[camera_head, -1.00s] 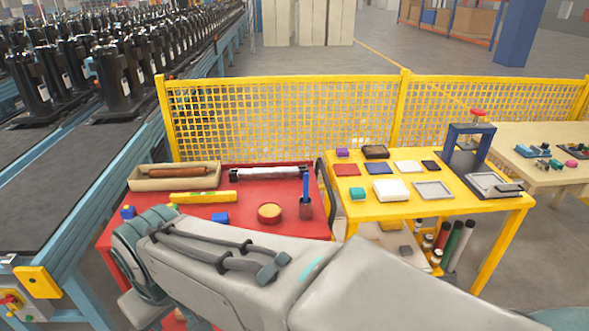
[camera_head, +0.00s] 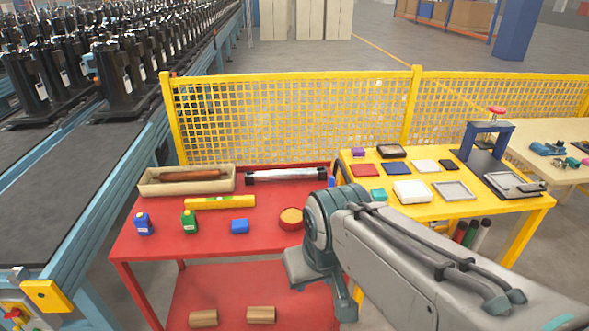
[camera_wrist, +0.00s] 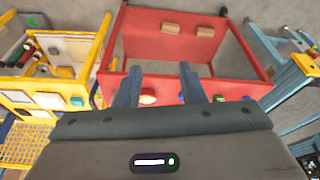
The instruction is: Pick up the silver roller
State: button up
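The silver roller (camera_head: 285,175) has a shiny body and black ends. It lies crosswise at the back of the red table (camera_head: 165,243), in the head view. My gripper (camera_wrist: 160,82) shows in the wrist view with its two fingers apart and nothing between them. It faces the red table's front side and is away from the roller. In the head view my arm reaches in from the lower right to the table's right front, and the fingers cannot be made out. I cannot make out the roller in the wrist view.
Left of the roller is a beige tray (camera_head: 150,188) with a brown roller (camera_head: 190,176). A yellow fence (camera_head: 300,120) stands behind; a yellow table (camera_head: 420,210) stands right.

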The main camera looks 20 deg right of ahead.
aim_at(286, 174)
jog(key=i, duration=0.95)
